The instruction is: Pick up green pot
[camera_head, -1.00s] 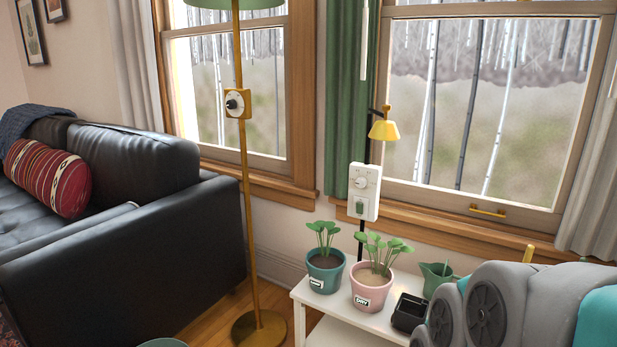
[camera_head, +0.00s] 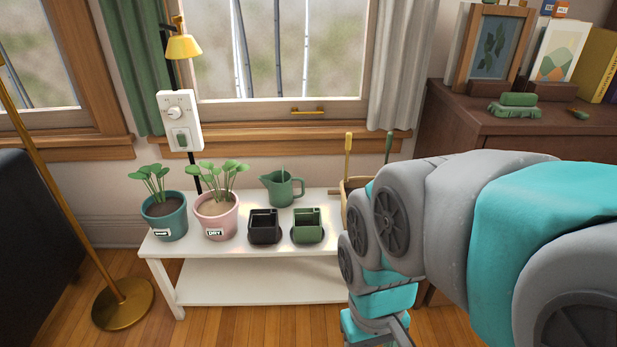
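A round teal pot (camera_head: 165,222) with a leafy plant and a label stands at the bench's left end. My arm comes in from the right and reaches down to the right of the bench, apart from the green pot. My gripper is below the picture's lower edge, so its fingers are hidden.
A pink pot (camera_head: 217,222) labelled DRY and a green watering can (camera_head: 284,189) share the bench. A box with upright handles (camera_head: 352,188) is behind my arm. A yellow lamp (camera_head: 183,47) and white dial panel (camera_head: 180,121) rise behind; a dark cabinet (camera_head: 450,130) stands right.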

